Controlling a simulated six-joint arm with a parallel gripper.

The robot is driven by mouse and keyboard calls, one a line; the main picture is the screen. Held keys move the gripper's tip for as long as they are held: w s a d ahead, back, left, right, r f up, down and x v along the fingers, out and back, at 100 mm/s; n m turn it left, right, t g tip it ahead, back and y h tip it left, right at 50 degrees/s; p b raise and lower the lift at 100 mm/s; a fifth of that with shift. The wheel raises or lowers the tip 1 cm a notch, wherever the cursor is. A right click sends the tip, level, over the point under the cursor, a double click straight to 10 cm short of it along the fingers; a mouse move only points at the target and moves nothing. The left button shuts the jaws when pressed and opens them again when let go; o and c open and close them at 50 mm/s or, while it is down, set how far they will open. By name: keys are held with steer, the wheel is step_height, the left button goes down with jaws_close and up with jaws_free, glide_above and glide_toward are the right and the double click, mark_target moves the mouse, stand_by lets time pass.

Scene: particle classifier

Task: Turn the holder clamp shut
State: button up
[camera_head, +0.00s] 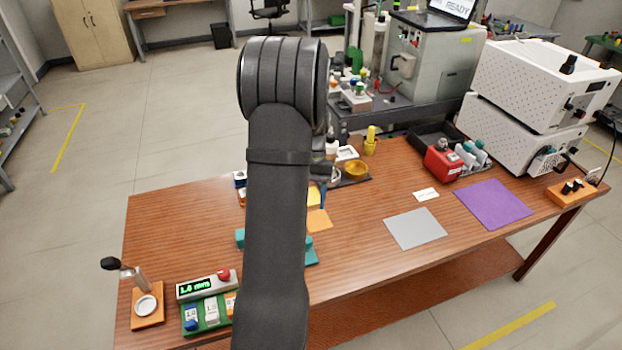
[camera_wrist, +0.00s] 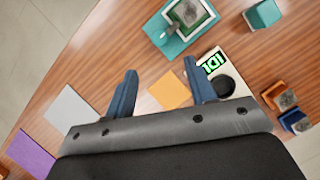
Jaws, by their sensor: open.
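My gripper (camera_wrist: 161,82) is open and empty in the wrist view, its two blue fingers spread above the table. A teal fixture (camera_wrist: 168,45) with a pale frame around a grey panel lies beyond the fingers; it may be the holder, but I cannot make out its clamp. In the head view, teal parts (camera_head: 311,257) show beside my arm, which hides most of that area. An orange-based stand (camera_head: 148,319) with a metal post and black knob is at the front left; I cannot tell if it is the holder.
An orange square (camera_wrist: 170,91) lies below the fingers. A white device (camera_wrist: 214,72) with green display and black disc is beside the right finger. A grey mat (camera_head: 415,229) and purple mat (camera_head: 493,203) lie flat at right. A red-button box (camera_head: 207,285) is at the front.

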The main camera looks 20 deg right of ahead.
steer(key=v, duration=0.5)
steer(key=shift+w+r, duration=0.1)
steer(key=shift+r, duration=0.25)
steer(key=x, duration=1.7)
steer(key=shift+f, duration=0.2)
